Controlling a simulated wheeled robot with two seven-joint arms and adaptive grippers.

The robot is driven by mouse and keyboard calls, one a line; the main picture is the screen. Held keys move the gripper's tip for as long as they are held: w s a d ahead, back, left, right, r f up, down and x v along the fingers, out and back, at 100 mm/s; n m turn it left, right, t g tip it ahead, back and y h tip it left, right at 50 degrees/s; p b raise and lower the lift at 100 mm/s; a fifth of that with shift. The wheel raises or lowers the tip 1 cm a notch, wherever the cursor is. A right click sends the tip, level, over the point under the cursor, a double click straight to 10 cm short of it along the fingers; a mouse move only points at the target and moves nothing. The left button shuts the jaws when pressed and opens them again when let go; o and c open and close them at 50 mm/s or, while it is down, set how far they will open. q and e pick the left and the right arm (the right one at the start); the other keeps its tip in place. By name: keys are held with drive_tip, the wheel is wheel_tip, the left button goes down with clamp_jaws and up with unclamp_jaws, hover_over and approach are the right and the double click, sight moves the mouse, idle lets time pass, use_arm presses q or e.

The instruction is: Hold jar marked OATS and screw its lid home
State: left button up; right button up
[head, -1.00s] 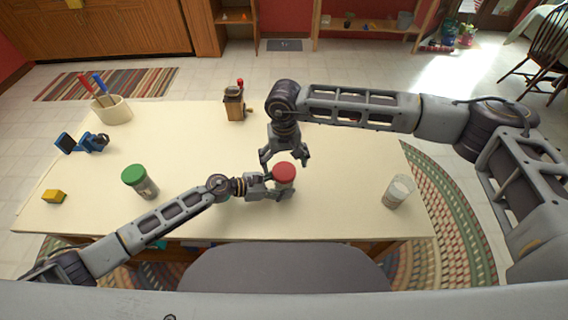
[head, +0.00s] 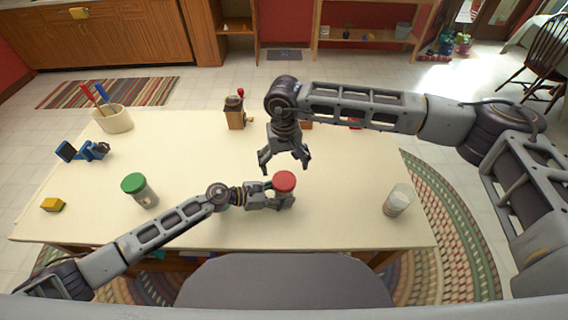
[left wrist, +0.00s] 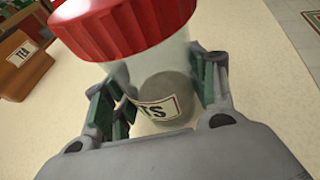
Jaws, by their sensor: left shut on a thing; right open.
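The jar with a red lid (head: 285,181) stands near the table's front middle. In the left wrist view its clear body (left wrist: 165,85) bears a label (left wrist: 158,109) of which only "TS" shows. The red lid (left wrist: 125,22) is on top there; I cannot tell how tightly it sits. My left gripper (head: 284,201) is shut around the jar's body, its fingers on both sides in the left wrist view (left wrist: 160,100). My right gripper (head: 285,165) is open and empty, pointing down just behind and above the lid, apart from it.
A green-lidded jar (head: 139,190) stands left, a pale glass jar (head: 397,201) right. Behind are a wooden grinder (head: 235,113), a utensil crock (head: 115,119) and a blue device (head: 82,151). A yellow block (head: 52,204) lies far left. A box marked TEA (left wrist: 27,68) shows in the left wrist view.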

use_arm(q)
drive_tip(key=o, duration=1.1)
drive_tip(key=shift+v, duration=5.95)
drive_tip(key=shift+s, duration=0.15)
